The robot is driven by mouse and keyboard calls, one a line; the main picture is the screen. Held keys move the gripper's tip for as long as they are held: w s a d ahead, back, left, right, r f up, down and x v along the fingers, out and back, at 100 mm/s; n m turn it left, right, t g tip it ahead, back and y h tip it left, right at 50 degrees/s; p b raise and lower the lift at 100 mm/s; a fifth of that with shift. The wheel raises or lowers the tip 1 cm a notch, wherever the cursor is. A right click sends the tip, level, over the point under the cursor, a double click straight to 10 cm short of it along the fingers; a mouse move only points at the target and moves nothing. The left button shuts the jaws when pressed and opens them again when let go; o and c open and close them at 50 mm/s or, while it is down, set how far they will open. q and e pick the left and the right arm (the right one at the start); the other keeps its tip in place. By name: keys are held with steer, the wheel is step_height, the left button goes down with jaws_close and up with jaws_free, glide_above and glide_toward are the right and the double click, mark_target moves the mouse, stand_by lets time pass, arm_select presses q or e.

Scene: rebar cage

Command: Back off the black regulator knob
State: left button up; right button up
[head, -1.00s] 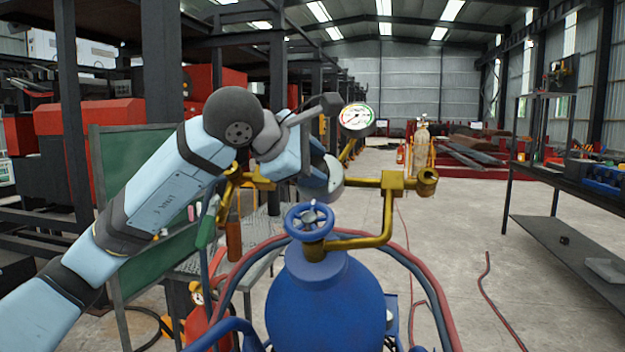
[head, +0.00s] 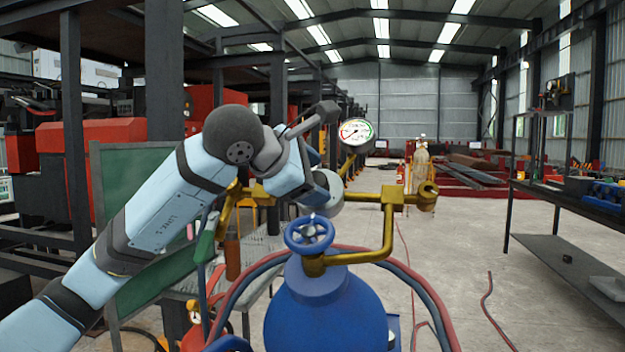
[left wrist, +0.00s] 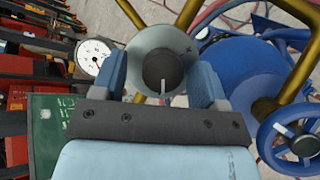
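The black regulator knob (left wrist: 163,70) shows in the left wrist view, in front of a round grey regulator body (left wrist: 161,45). A white mark on the knob points down in that picture. My left gripper (left wrist: 157,82) has its two blue fingers on either side of the knob, with a visible gap on the left and a narrow one on the right. In the head view my left gripper (head: 318,190) is at the regulator and my own arm hides the knob. The round gauge (head: 356,131) sits above it. My right gripper is not seen.
A blue cylinder (head: 325,312) with a blue handwheel (head: 309,235) stands just below, with brass piping (head: 388,225) to the right and hoses around it. A green board (head: 125,200) is at left, a dark shelf (head: 570,250) at right. The floor between is mostly clear.

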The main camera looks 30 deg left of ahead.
arm_select(q)
steer(key=p+v, duration=0.2)
steer(key=v, duration=1.1)
steer(key=shift+s, duration=0.35)
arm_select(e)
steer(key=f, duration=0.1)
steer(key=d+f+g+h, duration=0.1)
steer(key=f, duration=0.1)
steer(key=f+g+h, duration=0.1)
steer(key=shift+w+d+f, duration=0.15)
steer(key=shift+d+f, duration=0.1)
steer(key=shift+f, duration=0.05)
arm_select(q)
steer(key=shift+r, duration=0.15)
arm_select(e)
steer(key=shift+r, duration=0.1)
